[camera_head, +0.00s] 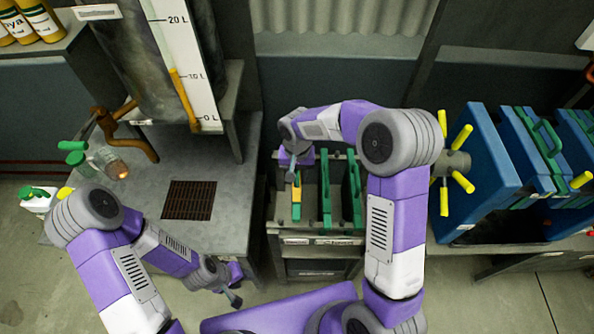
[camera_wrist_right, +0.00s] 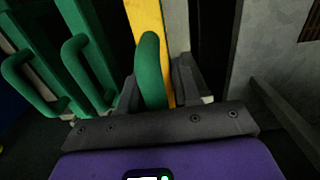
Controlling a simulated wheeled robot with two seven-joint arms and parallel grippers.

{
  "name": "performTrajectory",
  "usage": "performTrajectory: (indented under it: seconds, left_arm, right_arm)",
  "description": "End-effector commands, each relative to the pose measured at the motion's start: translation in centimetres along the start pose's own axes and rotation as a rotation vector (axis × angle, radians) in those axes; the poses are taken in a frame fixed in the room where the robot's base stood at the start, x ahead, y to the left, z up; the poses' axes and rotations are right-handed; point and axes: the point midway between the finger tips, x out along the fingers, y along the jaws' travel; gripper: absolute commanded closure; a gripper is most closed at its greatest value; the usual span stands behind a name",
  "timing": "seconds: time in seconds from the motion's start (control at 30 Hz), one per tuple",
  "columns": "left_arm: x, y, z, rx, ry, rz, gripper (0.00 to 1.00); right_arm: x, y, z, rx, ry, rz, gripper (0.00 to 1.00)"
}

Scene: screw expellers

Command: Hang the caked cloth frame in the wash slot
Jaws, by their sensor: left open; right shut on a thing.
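My right gripper (camera_head: 297,181) is shut on the green handle of a frame with a yellow edge (camera_head: 296,206), over the left part of a grey slotted rack (camera_head: 273,217). In the right wrist view the fingers (camera_wrist_right: 160,88) close on the green handle (camera_wrist_right: 151,62), with the yellow edge (camera_wrist_right: 152,22) beside it. How deep this frame sits, and any cake on its cloth, I cannot tell. Two green-handled frames (camera_head: 326,190) stand in the rack to its right; their handles (camera_wrist_right: 82,65) show left in the wrist view. My left gripper (camera_head: 232,297) is open and empty near the grey bench's front edge.
Blue press plates (camera_head: 482,165) with green handles stand at the right. My right arm spans above the rack.

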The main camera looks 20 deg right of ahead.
Motion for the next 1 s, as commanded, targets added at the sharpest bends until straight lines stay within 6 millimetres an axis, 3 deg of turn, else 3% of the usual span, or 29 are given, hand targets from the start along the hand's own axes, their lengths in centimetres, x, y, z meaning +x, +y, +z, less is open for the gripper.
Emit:
performTrajectory:
  seconds: [0.2,0.5,0.97,1.0]
  left_arm:
    - [1.9,-0.7,-0.1,0.0,0.0,0.0,0.57]
    - [3.4,-1.3,-0.1,0.0,0.0,0.0,0.57]
    - [3.7,-1.4,-0.2,0.0,0.0,0.0,0.57]
    - [3.7,-1.4,-0.2,0.0,0.0,0.0,0.57]
  right_arm:
    - [2.5,0.0,0.0,0.0,0.001,-0.001,1.0]
    - [4.8,-0.1,0.0,0.0,0.001,-0.001,1.0]
    - [5.2,0.0,0.0,0.0,0.001,-0.001,1.0]
    - [5.2,0.0,0.0,0.0,0.001,-0.001,0.67]
